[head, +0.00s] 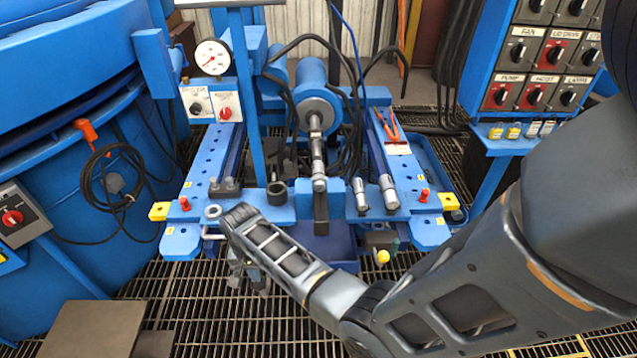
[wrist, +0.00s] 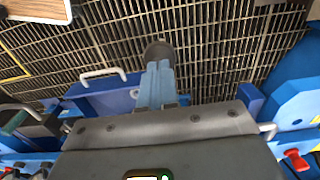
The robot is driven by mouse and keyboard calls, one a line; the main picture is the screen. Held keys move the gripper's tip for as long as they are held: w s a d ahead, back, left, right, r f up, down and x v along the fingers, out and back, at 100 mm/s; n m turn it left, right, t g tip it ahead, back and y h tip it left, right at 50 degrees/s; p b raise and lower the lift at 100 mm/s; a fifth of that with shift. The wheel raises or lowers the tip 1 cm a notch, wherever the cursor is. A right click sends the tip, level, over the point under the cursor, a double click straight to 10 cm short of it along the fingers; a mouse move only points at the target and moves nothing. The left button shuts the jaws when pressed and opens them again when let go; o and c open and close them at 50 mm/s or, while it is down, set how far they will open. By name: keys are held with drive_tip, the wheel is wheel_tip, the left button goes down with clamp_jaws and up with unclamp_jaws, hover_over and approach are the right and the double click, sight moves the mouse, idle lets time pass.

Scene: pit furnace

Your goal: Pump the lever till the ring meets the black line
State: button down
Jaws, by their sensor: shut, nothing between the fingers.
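My gripper (head: 250,276) hangs below my forearm at the front left of the blue press in the head view, mostly hidden. In the wrist view its two narrow grey-blue fingers (wrist: 158,82) are together and empty. A dark round end (wrist: 158,52) shows just beyond their tips; I cannot tell whether it is the lever or whether they touch. The silver ram (head: 317,160) extends forward from the blue cylinder (head: 314,95). I cannot clearly make out the ring or the black line on it. A yellow knob (head: 382,257) sits below the press's front beam.
A dial gauge (head: 212,57) stands at the back left, above two rotary switches. A switch panel (head: 545,55) is at the right. A blue tank (head: 75,180) with a coiled black cable fills the left. Open grating (head: 220,325) lies in front of the press.

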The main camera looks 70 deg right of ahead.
wheel_tip(320, 180, up, 10)
drive_tip(key=d+p, duration=0.2)
drive_tip(key=p, duration=0.7)
drive_tip(key=shift+w, duration=0.4)
drive_tip(key=shift+f, duration=0.1)
drive_tip(key=f+b, duration=0.2)
drive_tip(key=f, duration=0.1)
drive_tip(key=a+f+b, duration=0.1)
drive_tip(key=f+b, duration=0.1)
drive_tip(key=f, duration=0.2)
drive_tip(key=s+a+f+b, duration=0.1)
drive_tip(key=f+b, duration=0.1)
drive_tip(key=f, duration=0.1)
drive_tip(key=shift+a+f, duration=0.15)
drive_tip(key=shift+f, duration=0.2)
drive_tip(key=shift+r, duration=0.2)
wheel_tip(320, 180, up, 10)
drive_tip(key=w+d+p, duration=0.1)
drive_tip(key=d+p, duration=0.1)
drive_tip(key=p, duration=0.7)
drive_tip(key=shift+d+r, duration=0.2)
drive_tip(key=shift+r, duration=0.05)
